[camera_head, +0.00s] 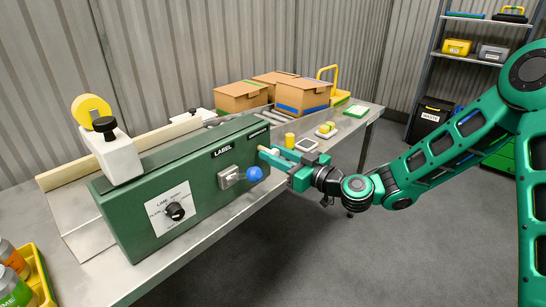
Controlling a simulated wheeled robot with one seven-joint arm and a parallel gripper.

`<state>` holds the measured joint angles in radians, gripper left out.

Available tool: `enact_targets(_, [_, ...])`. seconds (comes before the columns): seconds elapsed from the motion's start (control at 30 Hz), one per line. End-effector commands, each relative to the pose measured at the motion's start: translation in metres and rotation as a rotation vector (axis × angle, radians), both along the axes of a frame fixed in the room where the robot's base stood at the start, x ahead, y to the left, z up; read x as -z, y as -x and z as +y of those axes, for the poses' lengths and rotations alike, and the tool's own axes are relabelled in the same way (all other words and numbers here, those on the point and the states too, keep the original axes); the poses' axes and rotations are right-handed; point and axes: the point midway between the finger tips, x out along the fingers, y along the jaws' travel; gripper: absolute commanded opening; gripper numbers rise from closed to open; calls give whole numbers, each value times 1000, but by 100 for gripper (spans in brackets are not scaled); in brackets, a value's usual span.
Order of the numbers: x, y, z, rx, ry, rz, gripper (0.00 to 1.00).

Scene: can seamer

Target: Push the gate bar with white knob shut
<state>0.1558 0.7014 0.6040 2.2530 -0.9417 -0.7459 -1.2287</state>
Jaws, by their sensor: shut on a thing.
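My gripper (270,155) is at the right end of the green machine, with its green fingers pointing left toward the machine's front. Its jaws are shut on a small white knob (274,151), of which only a little shows between the fingertips. The gate bar that bears the knob is mostly hidden behind the fingers and the machine's end, so I cannot tell how far it stands open.
The green machine (125,208) carries a blue ball knob (254,174) just left of my gripper, and a black dial (175,211). Cardboard boxes (240,97) stand behind. A yellow cylinder (290,139) and small items lie close behind my gripper. Open floor lies in front.

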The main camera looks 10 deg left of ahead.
Motion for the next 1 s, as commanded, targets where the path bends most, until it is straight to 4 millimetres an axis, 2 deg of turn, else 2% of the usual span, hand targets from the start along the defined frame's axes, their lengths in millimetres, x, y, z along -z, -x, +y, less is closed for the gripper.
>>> enact_targets(0.03, [0,-2,-2,6,1,-2,0])
enact_targets(0.07, [0,-2,-2,6,1,-2,34])
enact_targets(0.1, [0,-2,-2,6,1,-2,43])
enact_targets(0.13, [0,-2,-2,6,1,-2,47])
enact_targets(0.43, [0,0,-3,3,1,-1,47])
enact_targets(0.57, [1,4,-10,4,2,1,47])
enact_targets(1.0, [2,42,-76,7,1,4,47])
